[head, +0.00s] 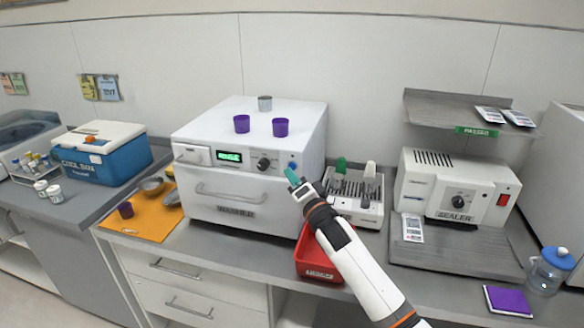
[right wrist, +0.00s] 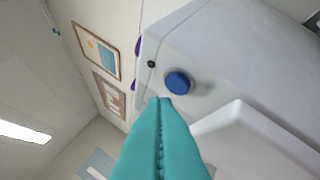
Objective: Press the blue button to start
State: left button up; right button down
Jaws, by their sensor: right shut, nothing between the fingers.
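The blue button (head: 292,165) is on the front panel of the white washer (head: 240,188), at the right end, beside a dark knob (head: 263,163) and a lit green display (head: 229,156). In the right wrist view the round blue button (right wrist: 179,82) shows just beyond my fingertips. My right gripper (head: 293,178) has teal fingers, shut and empty, a little in front of and just below the button. The shut fingers (right wrist: 166,103) point toward the button in the right wrist view, and a gap seems to remain. My left gripper is not in view.
A red bin (head: 318,262) is below my right gripper. A white rack (head: 352,197) and the sealer (head: 455,188) stand to the right. An orange mat (head: 150,222) with bowls lies left.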

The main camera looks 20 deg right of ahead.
jog(key=shift+w+d, duration=0.1)
jog(key=shift+w+d, duration=0.2)
jog(key=shift+w, duration=0.05)
jog(key=shift+w+d, duration=0.2)
jog(key=shift+w, duration=0.15)
dwell(0.9)
jog(key=shift+s, duration=0.1)
jog(key=shift+s+a+p, duration=0.45)
jog(key=shift+s+p, duration=0.05)
jog(key=shift+s, duration=0.1)
jog(key=s+a+p, duration=0.1)
jog(key=s+a, duration=0.1)
jog(key=s+p, duration=0.1)
jog(key=s, duration=0.1)
jog(key=shift+s+a+p, duration=0.1)
jog(key=shift+a+p, duration=0.2)
jog(key=shift+a, duration=0.1)
